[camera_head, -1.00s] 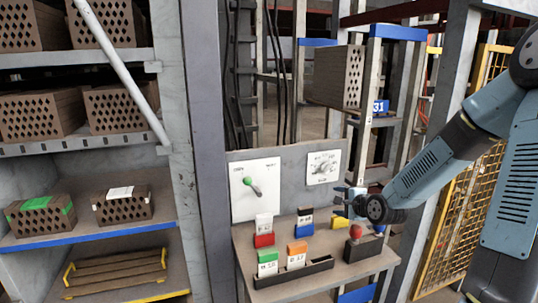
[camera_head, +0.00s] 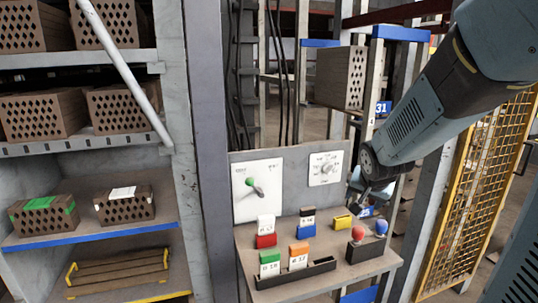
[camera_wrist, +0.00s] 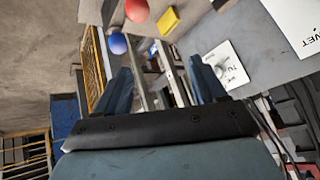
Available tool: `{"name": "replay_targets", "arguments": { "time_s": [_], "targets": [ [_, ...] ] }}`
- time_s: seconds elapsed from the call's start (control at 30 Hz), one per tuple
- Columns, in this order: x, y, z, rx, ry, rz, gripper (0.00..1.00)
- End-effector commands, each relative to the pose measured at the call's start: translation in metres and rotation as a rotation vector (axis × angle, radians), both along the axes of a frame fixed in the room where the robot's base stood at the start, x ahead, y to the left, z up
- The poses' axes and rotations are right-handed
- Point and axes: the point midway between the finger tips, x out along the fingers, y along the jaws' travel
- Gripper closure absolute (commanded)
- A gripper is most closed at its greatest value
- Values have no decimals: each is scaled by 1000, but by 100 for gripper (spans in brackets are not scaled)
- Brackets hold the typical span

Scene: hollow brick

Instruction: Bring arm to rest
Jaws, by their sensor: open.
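My gripper (camera_head: 368,190) hangs in front of the right end of the control bench, partly hidden behind my own arm in the head view. In the wrist view my gripper (camera_wrist: 165,85) shows two dark blue fingers spread apart with nothing between them. Beside it on the bench (camera_head: 335,276) stand a red knob (camera_head: 357,233) and a blue knob (camera_head: 382,227) on a dark box. The red knob (camera_wrist: 137,10) and the blue knob (camera_wrist: 118,43) also show past the fingers in the wrist view.
A yellow block (camera_head: 342,222), several coloured tags and a dark tag holder (camera_head: 295,274) are on the bench. A panel with a green-tipped lever (camera_head: 249,181) and a dial panel (camera_head: 325,168) stand behind. Brick shelves (camera_head: 80,135) fill the left; a yellow mesh fence (camera_head: 475,190) stands right.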

Motion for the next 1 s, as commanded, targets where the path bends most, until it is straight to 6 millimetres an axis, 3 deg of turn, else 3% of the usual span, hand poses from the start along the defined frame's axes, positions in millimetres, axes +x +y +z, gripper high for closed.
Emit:
{"name": "replay_targets", "arguments": {
  "time_s": [0.3, 0.6, 0.8, 1.0],
  "targets": [
    [-80, 7, 56, -140, 90, 149, 30],
    [-163, 15, 88, -169, 162, 344, 30],
    [-196, 17, 95, -161, 186, 442, 30],
    [-204, 17, 96, -159, 193, 469, 30]
  ]
}}
